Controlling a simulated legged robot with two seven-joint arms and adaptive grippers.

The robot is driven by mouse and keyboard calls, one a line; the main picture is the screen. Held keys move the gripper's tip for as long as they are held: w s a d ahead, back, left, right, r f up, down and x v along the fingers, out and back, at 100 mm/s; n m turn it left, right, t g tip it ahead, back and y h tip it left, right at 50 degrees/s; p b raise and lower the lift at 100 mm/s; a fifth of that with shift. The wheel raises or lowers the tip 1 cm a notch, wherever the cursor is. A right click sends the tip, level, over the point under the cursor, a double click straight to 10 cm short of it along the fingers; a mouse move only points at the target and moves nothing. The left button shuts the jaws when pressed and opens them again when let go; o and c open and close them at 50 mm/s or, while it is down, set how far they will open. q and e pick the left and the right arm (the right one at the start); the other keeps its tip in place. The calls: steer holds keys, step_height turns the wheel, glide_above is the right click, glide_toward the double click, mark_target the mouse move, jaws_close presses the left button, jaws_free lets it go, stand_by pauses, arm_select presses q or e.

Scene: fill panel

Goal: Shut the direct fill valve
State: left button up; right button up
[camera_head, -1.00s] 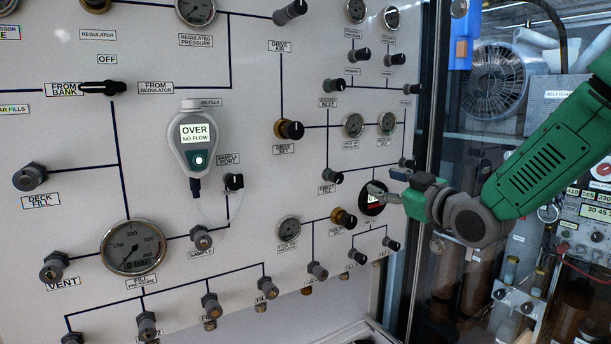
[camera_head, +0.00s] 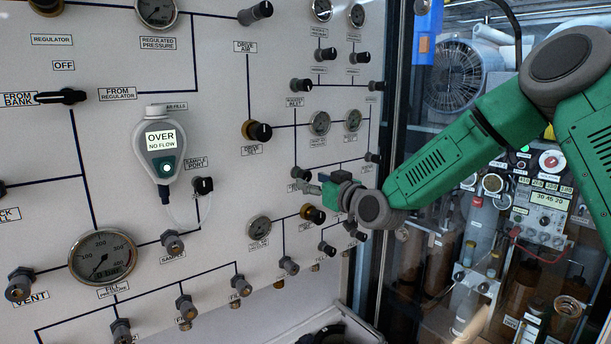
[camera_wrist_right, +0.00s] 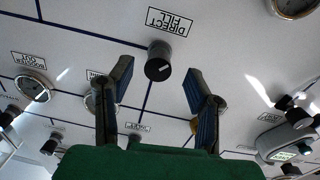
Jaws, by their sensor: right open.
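The direct fill valve is a small black knob (camera_head: 300,173) on the white panel, right of centre in the head view, with its label partly hidden by my gripper. My right gripper (camera_head: 315,184) is just right of and slightly below the knob in the head view. In the wrist view its two fingers (camera_wrist_right: 158,72) are apart, one on each side of the knob in the picture, with nothing gripped. I cannot tell the remaining depth. My left gripper is not in view.
A brass-based knob (camera_head: 313,214) is just below my right gripper, and gauges (camera_head: 319,123) are above. The sampling meter (camera_head: 161,152) hangs further left with a thin tube. A dark frame post (camera_head: 395,110) stands at the panel's right edge.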

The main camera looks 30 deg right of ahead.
mark_target(308, 177)
steer(key=w, duration=0.3)
steer(key=shift+a, duration=0.15)
steer(key=shift+w, duration=0.1)
steer(key=shift+d+f, duration=0.1)
steer(key=shift+d, duration=0.35)
steer(key=shift+a, duration=0.15)
jaws_close()
steer(key=shift+a+r, duration=0.2)
steer(key=shift+d+m, duration=0.1)
steer(key=shift+m, duration=0.2)
